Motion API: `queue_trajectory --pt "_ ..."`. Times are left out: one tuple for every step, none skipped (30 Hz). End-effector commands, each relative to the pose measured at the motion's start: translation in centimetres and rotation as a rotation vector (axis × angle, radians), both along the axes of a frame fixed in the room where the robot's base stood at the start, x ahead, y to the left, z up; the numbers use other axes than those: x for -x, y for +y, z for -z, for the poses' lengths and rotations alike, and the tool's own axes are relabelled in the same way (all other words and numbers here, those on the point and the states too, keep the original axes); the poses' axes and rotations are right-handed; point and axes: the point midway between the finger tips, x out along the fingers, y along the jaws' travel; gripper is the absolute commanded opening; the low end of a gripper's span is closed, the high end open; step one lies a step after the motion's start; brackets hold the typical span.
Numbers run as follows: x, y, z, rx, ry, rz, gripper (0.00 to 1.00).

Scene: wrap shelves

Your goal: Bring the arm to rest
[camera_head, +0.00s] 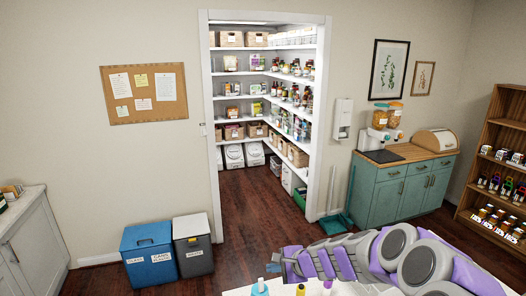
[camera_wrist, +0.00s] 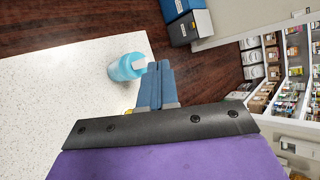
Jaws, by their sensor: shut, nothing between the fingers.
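My arm (camera_head: 400,260), purple and grey, is folded low across the bottom right of the head view, over a white counter (camera_head: 238,292). My gripper (camera_wrist: 158,66) shows in the wrist view with its two blue fingers together and nothing between them. A light-blue bottle (camera_wrist: 125,68) stands on the speckled white counter (camera_wrist: 60,100) just left of the fingertips in the wrist view. In the head view this blue bottle (camera_head: 260,288) is at the bottom edge, left of the arm.
More small bottles (camera_head: 300,290) stand by the arm, partly cut off. Blue (camera_head: 150,255) and grey (camera_head: 193,247) bins stand against the wall. A lit pantry (camera_head: 262,110) opens behind. A green cabinet (camera_head: 403,190) and wooden shelf (camera_head: 500,160) are at right.

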Motion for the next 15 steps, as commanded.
queue_trajectory --pt "1.5 1.0 -0.5 0.019 -0.023 -0.066 0.00" --pt "2.4 1.5 -1.0 0.032 -0.035 -0.107 0.00" --pt "3.6 2.1 -1.4 0.052 -0.049 -0.158 0.00" --pt "4.6 2.5 -1.6 0.068 -0.057 -0.198 0.00" --pt "5.6 3.0 -1.8 0.082 -0.065 -0.236 0.00" --pt "7.1 3.5 -2.1 0.102 -0.076 -0.290 0.00" --pt "8.2 3.7 -2.2 0.120 -0.083 -0.327 0.00" --pt "9.2 3.9 -2.2 0.138 -0.090 -0.363 0.00" --pt "10.5 4.2 -2.4 0.163 -0.100 -0.412 0.00" --pt "11.6 4.3 -2.5 0.180 -0.106 -0.448 0.00" --pt "12.7 4.4 -2.4 0.199 -0.109 -0.484 0.00" --pt "14.1 4.4 -2.3 0.226 -0.112 -0.529 0.00" --pt "15.3 4.4 -2.2 0.247 -0.116 -0.563 0.00" --pt "16.4 4.4 -2.1 0.265 -0.117 -0.598 0.00" --pt "17.9 4.2 -1.8 0.292 -0.115 -0.642 0.00"
